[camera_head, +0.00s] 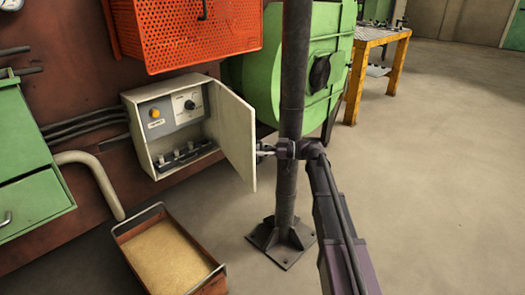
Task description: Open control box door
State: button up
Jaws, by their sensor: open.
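The control box (136,140) is a pale cabinet on the red-brown wall at left. Its door (236,132) stands swung out to the right, so the inside shows. Inside are a yellow button (155,112), a dark knob (190,104) and a row of switches (185,152) below. My gripper (261,151) is small in view, just right of the door's outer edge, with its jaws open. I cannot tell whether it touches the door. The door's outer face and any handle are hidden or too small to see.
A dark upright post (290,85) with a bolted base plate (281,242) stands beside my wrist. An orange perforated box (195,35) hangs above the control box. A tray of yellowish grain (150,212) lies below. A green machine (325,80) stands behind. The floor at right is clear.

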jog(key=shift+d, duration=0.15)
jog(key=d, duration=1.1)
jog(key=shift+s+d, duration=0.15)
jog(key=shift+d, duration=0.2)
